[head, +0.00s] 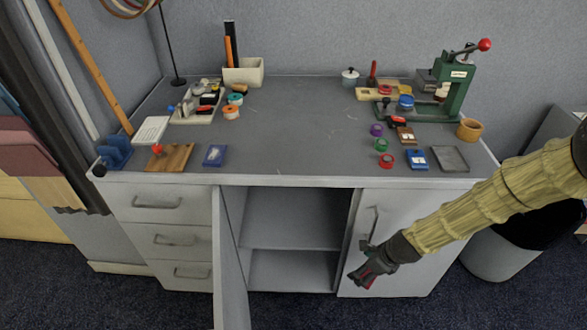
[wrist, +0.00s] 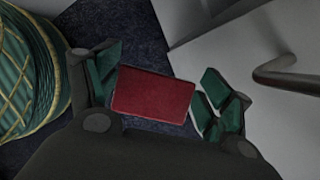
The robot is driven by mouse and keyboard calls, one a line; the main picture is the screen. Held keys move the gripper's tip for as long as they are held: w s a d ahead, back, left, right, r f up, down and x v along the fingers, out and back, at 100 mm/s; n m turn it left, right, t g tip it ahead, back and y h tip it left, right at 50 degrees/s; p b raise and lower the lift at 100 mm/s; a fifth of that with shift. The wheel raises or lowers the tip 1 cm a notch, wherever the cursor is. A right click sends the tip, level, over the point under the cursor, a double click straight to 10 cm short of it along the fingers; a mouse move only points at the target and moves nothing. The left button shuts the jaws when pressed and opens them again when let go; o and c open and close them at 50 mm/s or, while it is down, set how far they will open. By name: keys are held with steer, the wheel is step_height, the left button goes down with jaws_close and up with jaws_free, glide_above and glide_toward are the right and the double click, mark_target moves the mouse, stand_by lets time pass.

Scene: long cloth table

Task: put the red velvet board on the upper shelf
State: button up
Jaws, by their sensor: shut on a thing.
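My gripper (head: 364,275) is in front of the closed right-hand cabinet door, below its handle. In the wrist view, its green-padded fingers (wrist: 157,92) are shut on the red velvet board (wrist: 152,96), which lies flat-faced between them. In the head view the board is mostly hidden by the gripper; only a small dark red part shows. The upper shelf (head: 288,236) is inside the open middle cabinet, left of my gripper. It looks empty, and the compartment below it looks empty too.
The open cabinet door (head: 229,262) swings out at the left of the opening. The right door's handle (head: 372,222) sticks out close to my gripper and also shows in the wrist view (wrist: 285,75). The tabletop (head: 295,135) above holds tools, spools and a green press (head: 455,85).

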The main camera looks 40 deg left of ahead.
steer(key=s+a+f+m+t+b, duration=0.1)
steer(key=s+a+f+m+b, duration=0.15)
steer(key=a+b, duration=0.65)
steer(key=s+a+f+m+t+b, duration=0.1)
steer(key=a+f+m+b, duration=0.3)
steer(key=a, duration=0.9)
steer(key=s+a+r+m+t+h+b, duration=0.1)
steer(key=s+a+m+b, duration=0.15)
steer(key=a+b, duration=0.35)
steer(key=r+m+b, duration=0.1)
steer(key=b, duration=1.2)
glide_above(291, 219)
steer(key=s, duration=0.1)
steer(key=shift+s+d+r+h, duration=0.1)
steer(key=shift+d+h, duration=0.2)
steer(key=shift+d, duration=0.15)
step_height(291, 219, down, 3)
steer(key=b, duration=0.3)
steer(key=shift+f, duration=0.2)
